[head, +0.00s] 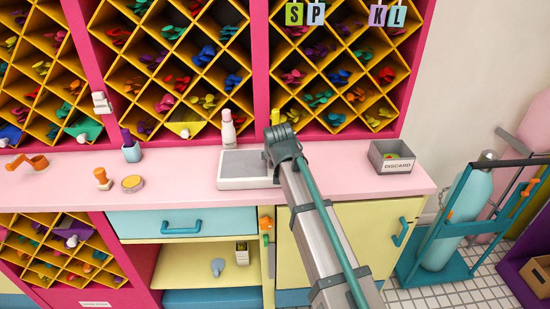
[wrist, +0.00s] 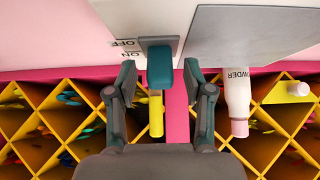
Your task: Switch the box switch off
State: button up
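The white box (head: 230,184) with a grey top stands on the pink counter; it also shows upside down in the wrist view (wrist: 214,20). Its teal switch (wrist: 160,66) sits on a grey plate beside upside-down OFF and ON labels (wrist: 127,48). The switch sticks out toward the bottom of the wrist view, on the ON side. My gripper (wrist: 161,72) is open, with one finger on each side of the switch and visible gaps between. In the head view my gripper (head: 283,143) is at the box's right end and hides the switch.
A powder bottle (head: 228,129) stands behind the box, and a yellow item (head: 275,117) stands behind my gripper. A grey discard bin (head: 391,158) is to the right. Yellow lattice shelves (head: 180,70) rise behind the counter. The counter (head: 70,180) has free room at left.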

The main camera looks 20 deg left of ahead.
jog(key=v, duration=1.2)
dwell(0.5)
